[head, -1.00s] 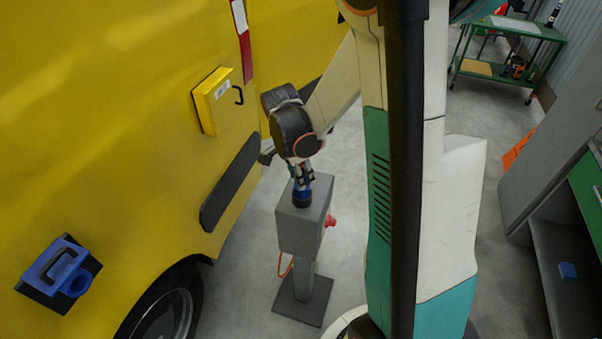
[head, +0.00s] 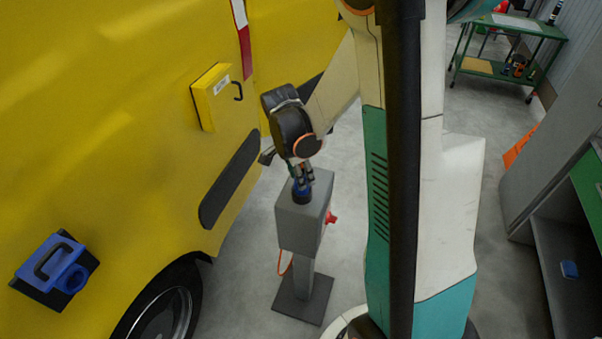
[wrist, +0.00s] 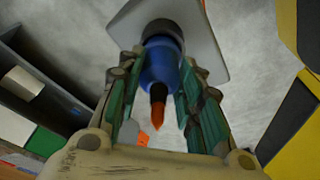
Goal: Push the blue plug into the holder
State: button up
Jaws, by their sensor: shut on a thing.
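The blue plug (wrist: 158,68) is between the two green-padded fingers of my gripper (wrist: 160,80) in the wrist view, with an orange cable end pointing toward the camera. In the head view the plug (head: 302,193) shows just under my gripper (head: 302,176). The gripper is shut on it. The plug's far end meets a dark round holder (wrist: 163,30) on top of a grey pedestal box (head: 298,225). The plug looks upright and in line with the holder. How deep it sits is hidden.
A yellow vehicle (head: 110,100) fills the left, with a blue socket unit (head: 50,268) and a yellow flap box (head: 213,95) on its side. A red knob (head: 331,217) sticks out of the pedestal's right side. A grey cabinet (head: 545,175) stands at the right.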

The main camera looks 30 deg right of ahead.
jog(key=shift+f, duration=0.2)
jog(key=o, duration=1.2)
jog(key=shift+o, duration=0.2)
jog(key=shift+r, duration=0.1)
notch_tip(320, 180, up, 12)
jog(key=a, duration=0.2)
jog(key=shift+w+a+f, duration=0.15)
jog(key=shift+a+f, duration=0.05)
